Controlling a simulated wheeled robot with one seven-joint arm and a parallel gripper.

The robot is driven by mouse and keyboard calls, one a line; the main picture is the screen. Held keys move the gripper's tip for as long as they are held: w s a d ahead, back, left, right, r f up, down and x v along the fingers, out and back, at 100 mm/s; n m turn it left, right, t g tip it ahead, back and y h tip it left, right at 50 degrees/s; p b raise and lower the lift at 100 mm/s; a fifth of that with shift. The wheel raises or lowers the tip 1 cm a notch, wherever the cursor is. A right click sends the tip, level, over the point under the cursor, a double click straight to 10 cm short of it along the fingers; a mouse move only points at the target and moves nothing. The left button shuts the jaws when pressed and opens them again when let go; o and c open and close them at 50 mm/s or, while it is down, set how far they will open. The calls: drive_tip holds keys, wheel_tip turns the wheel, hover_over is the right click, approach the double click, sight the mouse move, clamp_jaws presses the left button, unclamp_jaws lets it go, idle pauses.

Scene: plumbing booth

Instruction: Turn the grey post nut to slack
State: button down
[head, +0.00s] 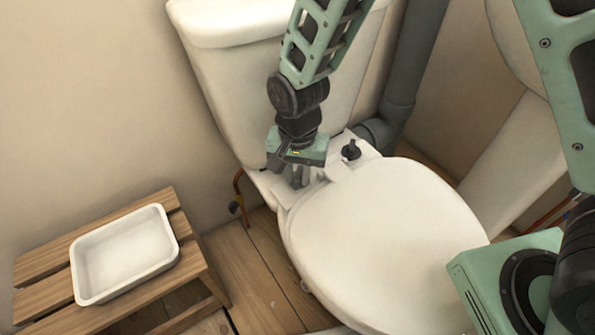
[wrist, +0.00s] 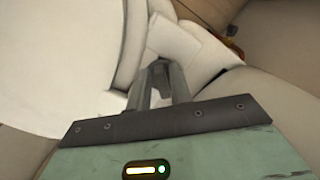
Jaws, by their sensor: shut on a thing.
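My gripper (head: 297,184) points down at the left hinge of the toilet seat, behind the closed white lid (head: 385,225). Its fingers are shut on the grey post nut, which they hide almost wholly in the head view. In the wrist view my gripper (wrist: 160,82) closes at the white hinge block, and only a small dark grey bit of the post nut (wrist: 160,66) shows between the fingertips. How far the nut is turned cannot be seen.
A black knob (head: 351,150) stands on the right hinge. The cistern (head: 235,75) rises close behind my gripper. A grey waste pipe (head: 408,70) is at the back right. A white tray (head: 125,252) sits on a wooden slatted stool (head: 205,262) at the left.

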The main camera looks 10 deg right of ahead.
drive_tip(key=shift+d+r+n+p, duration=0.1)
drive_tip(key=shift+r+n+p, duration=0.05)
drive_tip(key=shift+n+p, duration=0.55)
drive_tip(key=n+p, duration=0.1)
drive_tip(key=p, duration=0.1)
drive_tip(key=shift+d+r+n+p, duration=0.15)
drive_tip(key=shift+n+p, duration=0.25)
drive_tip(key=n+p, duration=0.5)
drive_tip(key=shift+d, duration=0.35)
drive_tip(key=n+p, duration=0.1)
drive_tip(key=n, duration=0.1)
drive_tip(key=n+p, duration=0.1)
drive_tip(key=n, duration=0.1)
drive_tip(key=n+p, duration=0.1)
drive_tip(key=shift+w+d+f+n+p, duration=0.2)
drive_tip(key=shift+d+n+p, duration=0.1)
drive_tip(key=shift+n, duration=0.1)
drive_tip(key=shift+w+f+n+p, duration=0.1)
drive_tip(key=shift+n+p, duration=0.9)
drive_tip(key=shift+n, duration=0.9)
drive_tip(key=shift+f, duration=0.1)
drive_tip(key=c, duration=1.3)
unclamp_jaws()
drive_tip(key=shift+c, duration=0.2)
drive_tip(key=shift+w, duration=0.1)
